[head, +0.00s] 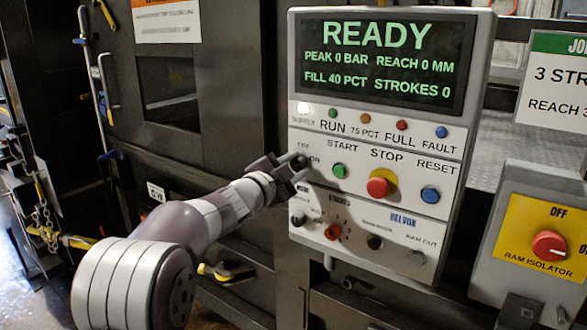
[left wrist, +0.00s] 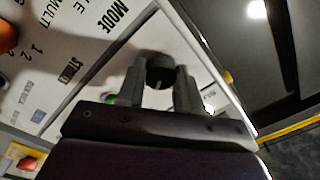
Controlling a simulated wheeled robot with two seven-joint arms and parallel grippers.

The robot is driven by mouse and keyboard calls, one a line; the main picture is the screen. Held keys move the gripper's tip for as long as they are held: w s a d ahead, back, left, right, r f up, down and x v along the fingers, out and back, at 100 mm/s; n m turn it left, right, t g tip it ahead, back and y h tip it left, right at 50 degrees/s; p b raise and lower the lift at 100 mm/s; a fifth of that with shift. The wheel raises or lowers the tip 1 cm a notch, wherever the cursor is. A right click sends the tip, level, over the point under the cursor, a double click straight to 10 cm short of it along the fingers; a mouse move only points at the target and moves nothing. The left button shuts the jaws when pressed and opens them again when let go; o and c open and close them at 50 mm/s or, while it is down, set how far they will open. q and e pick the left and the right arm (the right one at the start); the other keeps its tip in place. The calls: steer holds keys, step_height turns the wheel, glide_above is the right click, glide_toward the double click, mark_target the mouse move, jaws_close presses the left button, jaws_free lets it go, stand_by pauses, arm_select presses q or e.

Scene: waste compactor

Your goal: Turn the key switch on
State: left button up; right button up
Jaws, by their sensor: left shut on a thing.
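The grey control panel (head: 376,130) fills the middle of the head view. The key switch lies at its left edge by the OFF and ON labels, mostly hidden behind my gripper there. My left gripper (head: 299,168) reaches the panel from the left with its fingertips at this spot. In the left wrist view a dark round key switch (left wrist: 160,68) sits between the two fingers of my left gripper (left wrist: 159,88), which is shut on it. A short light mark shows on its face. My right gripper is not in view.
The screen (head: 380,60) reads READY in green, and the white supply lamp (head: 303,108) looks lit. Close by are the green start button (head: 339,170), red stop button (head: 378,187) and blue reset button (head: 430,195). A red isolator knob (head: 549,245) is at right.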

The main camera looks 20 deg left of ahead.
arm_select(q)
steer(key=o, duration=1)
steer(key=shift+o, duration=0.2)
steer(key=b+v, duration=0.3)
steer(key=v, duration=0.9)
steer(key=shift+s, duration=0.35)
steer(key=shift+a, duration=0.1)
